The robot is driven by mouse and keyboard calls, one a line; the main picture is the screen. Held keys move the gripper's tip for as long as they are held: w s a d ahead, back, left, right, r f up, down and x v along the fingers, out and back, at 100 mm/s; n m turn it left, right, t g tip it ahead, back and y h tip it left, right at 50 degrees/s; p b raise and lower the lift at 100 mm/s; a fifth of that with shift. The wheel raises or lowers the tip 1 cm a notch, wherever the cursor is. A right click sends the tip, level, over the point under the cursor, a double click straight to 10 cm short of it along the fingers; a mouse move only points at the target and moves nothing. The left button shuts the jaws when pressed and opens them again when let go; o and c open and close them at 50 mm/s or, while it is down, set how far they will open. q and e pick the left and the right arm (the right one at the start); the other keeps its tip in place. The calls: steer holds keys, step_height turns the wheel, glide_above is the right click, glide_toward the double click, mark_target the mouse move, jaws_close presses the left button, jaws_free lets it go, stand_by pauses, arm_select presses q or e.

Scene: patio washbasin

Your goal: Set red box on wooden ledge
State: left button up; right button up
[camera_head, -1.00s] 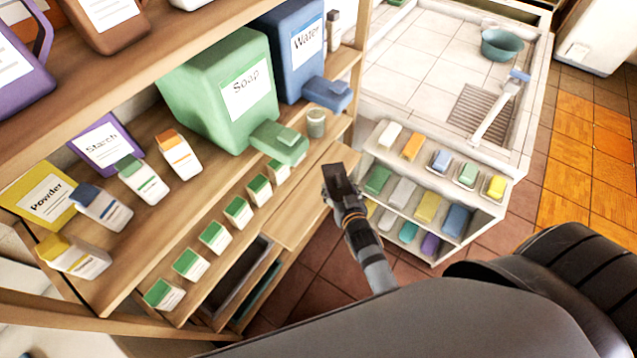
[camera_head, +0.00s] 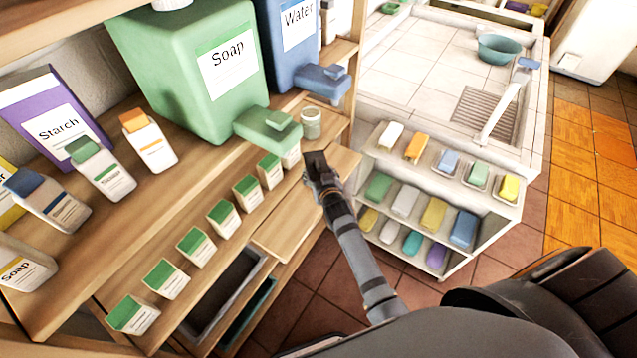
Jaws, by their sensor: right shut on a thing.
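My right gripper (camera_head: 317,163) is shut, just above or at the outer edge of a wooden ledge (camera_head: 290,222) on the front of the shelf unit. Whatever it holds is hidden or too dark to make out. I see no clearly red box in this view. The ledge is a light board, bare on top, below a row of small white boxes with green tops (camera_head: 222,217). Whether the gripper touches the ledge cannot be told. My left gripper is not in view.
Large green Soap (camera_head: 190,70) and blue Water (camera_head: 288,45) dispensers stand on the shelf, with a small greenish cup (camera_head: 311,123) near the gripper. A white rack (camera_head: 480,212) with several soap bars stands to the right, below the tiled washbasin (camera_head: 400,80).

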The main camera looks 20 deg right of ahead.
step_height(320, 180, down, 4)
steer(key=b, duration=0.2)
steer(key=shift+w+b, duration=0.15)
steer(key=shift+b, duration=0.15)
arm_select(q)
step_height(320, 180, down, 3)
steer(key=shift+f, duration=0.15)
arm_select(e)
steer(key=shift+r, duration=0.25)
steer(key=shift+f, duration=0.1)
steer(key=o, duration=1.2)
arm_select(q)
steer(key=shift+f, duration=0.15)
